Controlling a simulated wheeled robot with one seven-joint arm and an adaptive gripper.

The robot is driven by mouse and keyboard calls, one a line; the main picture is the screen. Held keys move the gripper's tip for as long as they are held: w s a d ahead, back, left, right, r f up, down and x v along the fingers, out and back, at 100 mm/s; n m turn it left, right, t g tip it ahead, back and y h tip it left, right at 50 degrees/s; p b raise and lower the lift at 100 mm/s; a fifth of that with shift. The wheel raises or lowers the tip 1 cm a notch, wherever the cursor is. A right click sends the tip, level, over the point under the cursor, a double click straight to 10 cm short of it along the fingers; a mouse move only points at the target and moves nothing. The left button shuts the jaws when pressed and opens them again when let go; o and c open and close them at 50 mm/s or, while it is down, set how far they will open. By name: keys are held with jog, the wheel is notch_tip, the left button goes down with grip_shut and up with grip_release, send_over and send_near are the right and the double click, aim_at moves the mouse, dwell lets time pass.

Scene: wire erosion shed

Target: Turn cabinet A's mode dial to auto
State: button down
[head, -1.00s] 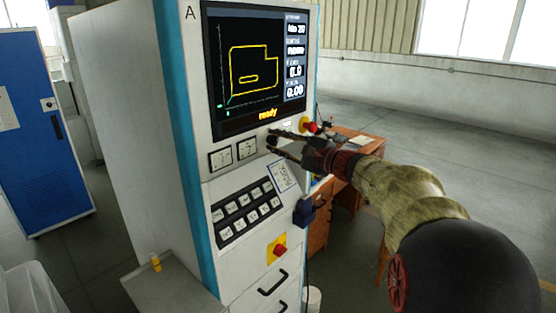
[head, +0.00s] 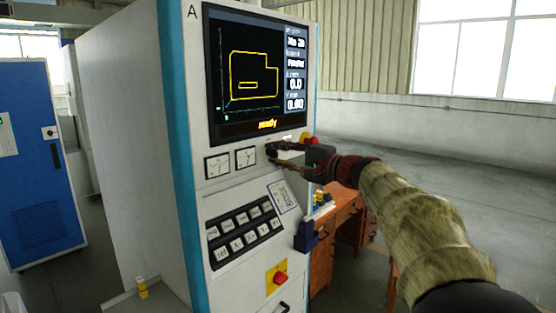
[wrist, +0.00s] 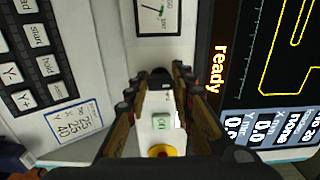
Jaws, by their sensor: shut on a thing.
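Cabinet A (head: 222,185) stands upright with its front panel facing me and the letter A at its top left. My gripper (head: 271,154) is at the panel, just right of two gauges and below the screen. In the wrist view, my gripper (wrist: 160,82) has its two fingers on either side of a small dark knob, the mode dial (wrist: 161,73), and is shut on it. The fingers hide most of the dial, and I cannot read its setting. The screen (head: 255,75) shows a yellow outline and the word "ready".
A red stop button (head: 308,139) sits close behind my gripper; the wrist view shows a green-marked button (wrist: 162,123) between the fingers. A keypad (head: 243,230) and a red knob on a yellow plate (head: 280,278) lie below. A wooden desk (head: 345,215) stands behind; a blue cabinet (head: 40,170) stands left.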

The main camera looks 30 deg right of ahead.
jog(key=shift+f, duration=0.15)
jog(key=c, duration=1.6)
grip_release()
jog(key=shift+o, duration=0.3)
jog(key=v, duration=1.2)
